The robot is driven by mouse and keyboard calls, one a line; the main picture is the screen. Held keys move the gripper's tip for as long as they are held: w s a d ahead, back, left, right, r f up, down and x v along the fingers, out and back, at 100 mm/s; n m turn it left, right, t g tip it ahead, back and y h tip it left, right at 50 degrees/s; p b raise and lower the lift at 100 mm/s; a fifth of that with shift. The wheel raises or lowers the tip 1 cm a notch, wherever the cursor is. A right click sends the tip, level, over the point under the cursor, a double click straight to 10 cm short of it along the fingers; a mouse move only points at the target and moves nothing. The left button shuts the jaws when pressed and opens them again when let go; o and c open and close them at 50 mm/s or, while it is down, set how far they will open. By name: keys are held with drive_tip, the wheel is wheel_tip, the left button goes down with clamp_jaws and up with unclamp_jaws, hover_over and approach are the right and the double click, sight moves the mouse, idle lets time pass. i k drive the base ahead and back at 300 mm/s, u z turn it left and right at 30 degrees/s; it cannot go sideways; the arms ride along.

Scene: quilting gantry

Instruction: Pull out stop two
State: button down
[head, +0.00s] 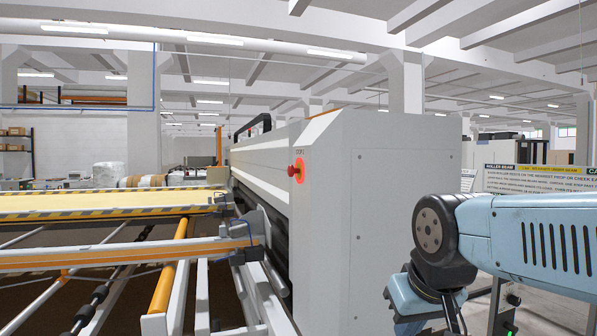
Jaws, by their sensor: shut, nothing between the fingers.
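Stop two (299,170) is a red mushroom button with a bright orange-red ring around it. It sits on the narrow front face of the grey machine cabinet, below a small "STOP 2" label. Whether the button is pushed in or out is too small to tell. My pale blue arm with a dark joint reaches in from the right, in front of the cabinet's right side and apart from the button in the picture. My gripper is not in view.
The tall grey cabinet (395,215) fills the middle. Left of it are the gantry's rails, a yellow roller (170,265) and a yellow bed (100,203). A roller beams sign (535,178) stands behind my arm at the right. Wrapped rolls lie at the back left.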

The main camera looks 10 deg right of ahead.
sight(291, 170)
drive_tip(key=u, duration=0.05)
drive_tip(key=i, duration=0.95)
drive_tip(key=u, duration=0.3)
